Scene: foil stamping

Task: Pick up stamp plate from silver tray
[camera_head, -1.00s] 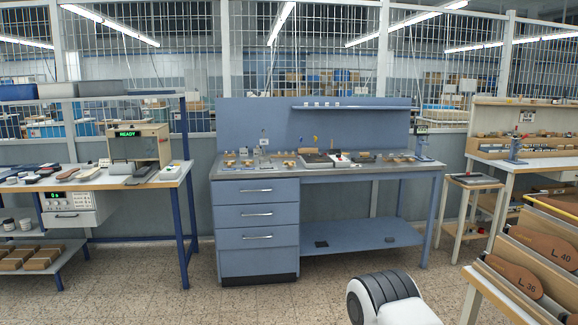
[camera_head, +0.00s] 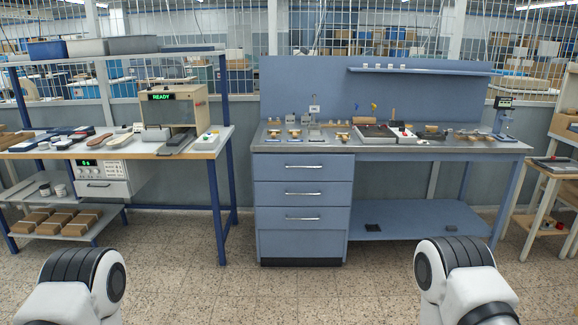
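The blue workbench (camera_head: 302,220) stands ahead, with a metal-grey top (camera_head: 290,145) bearing several small brass-coloured and metal pieces (camera_head: 342,136). A dark flat tray or pad (camera_head: 376,132) lies right of its middle, beside a white item with a red part (camera_head: 403,133). At this distance I cannot tell which piece is the stamp plate or which is the silver tray. Neither gripper is in view; only white and black links of my two arms show at the bottom left and bottom right.
A table (camera_head: 208,152) at the left carries a machine reading READY (camera_head: 176,105), and flat dark and brown pieces. A small stand (camera_head: 556,165) is at the right. A press-like device (camera_head: 503,117) stands on the bench's right end. The speckled floor before the bench is clear.

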